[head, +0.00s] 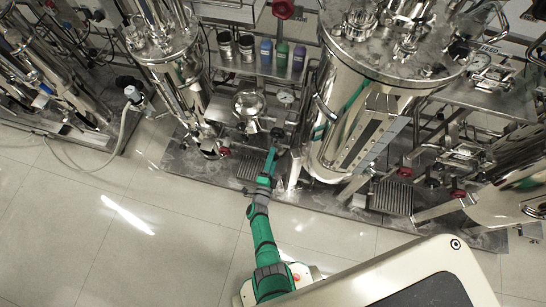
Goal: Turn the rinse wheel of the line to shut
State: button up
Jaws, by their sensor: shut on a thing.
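My green arm reaches up from the bottom of the head view to the low pipework between two steel vessels. My gripper (274,146) is small at its far end, at a dark handwheel (278,132), and is shut on it. The fingers and their exact hold on the rim are too small to make out. No label reading rinse is legible, so I cannot tell from the picture that this is the rinse wheel. The wheel's turn position is also unclear.
A large steel vessel (340,110) stands close right of my gripper, a narrower one (178,85) to the left. Red handwheels show low left (223,151), at right (404,171) and at top (283,9). Bottles (282,55) stand on a shelf behind. The tiled floor (150,230) in front is clear.

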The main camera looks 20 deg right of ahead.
jog(key=m, duration=0.4)
jog(key=shift+f+m, duration=0.15)
jog(key=shift+m, duration=0.25)
jog(key=m, duration=0.3)
jog(key=shift+m, duration=0.3)
jog(key=m, duration=0.4)
jog(key=shift+f, duration=0.15)
jog(key=shift+a+m, duration=0.1)
jog(key=shift+m, duration=1.7)
jog(key=o, duration=1)
jog(key=shift+w, duration=0.1)
jog(key=shift+o, duration=0.2)
